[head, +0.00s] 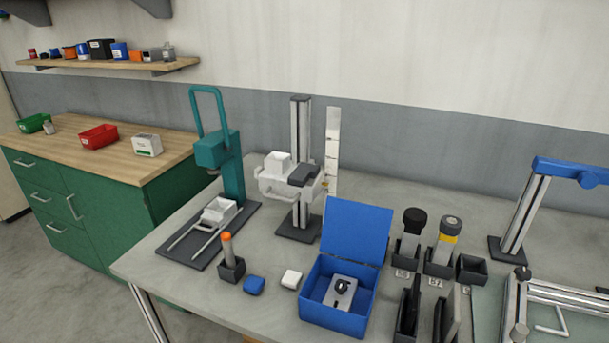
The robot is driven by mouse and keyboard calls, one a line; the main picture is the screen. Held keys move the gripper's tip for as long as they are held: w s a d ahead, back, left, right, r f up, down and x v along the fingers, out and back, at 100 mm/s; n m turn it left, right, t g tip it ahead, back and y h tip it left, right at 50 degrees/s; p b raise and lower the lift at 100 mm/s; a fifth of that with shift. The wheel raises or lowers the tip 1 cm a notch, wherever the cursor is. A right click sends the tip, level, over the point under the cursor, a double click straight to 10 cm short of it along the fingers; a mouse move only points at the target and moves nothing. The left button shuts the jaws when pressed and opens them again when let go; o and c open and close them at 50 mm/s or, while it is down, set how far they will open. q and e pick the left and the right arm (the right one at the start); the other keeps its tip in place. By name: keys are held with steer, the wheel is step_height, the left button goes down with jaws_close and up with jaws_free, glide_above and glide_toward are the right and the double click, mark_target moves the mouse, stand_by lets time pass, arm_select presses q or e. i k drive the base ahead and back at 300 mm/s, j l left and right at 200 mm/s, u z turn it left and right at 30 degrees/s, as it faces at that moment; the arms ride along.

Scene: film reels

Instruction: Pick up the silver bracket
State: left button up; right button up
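A silver plate-like piece with a black round part on it (341,289) lies inside the open blue box (333,319) on the grey bench. It looks like the silver bracket, though its exact shape is hard to tell at this size. The box's lid (357,230) stands up at the back. A thin bent light-metal piece (552,325) shows at the lower right, inside an aluminium frame. Neither of my grippers shows in the head view.
A teal press (217,150) and a white device on a column (290,180) stand behind.

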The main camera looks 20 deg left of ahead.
mark_target(344, 302)
steer(key=k+l+z, duration=0.3)
steer(key=k, duration=0.25)
steer(key=k+l+z, duration=0.3)
steer(key=k, duration=0.25)
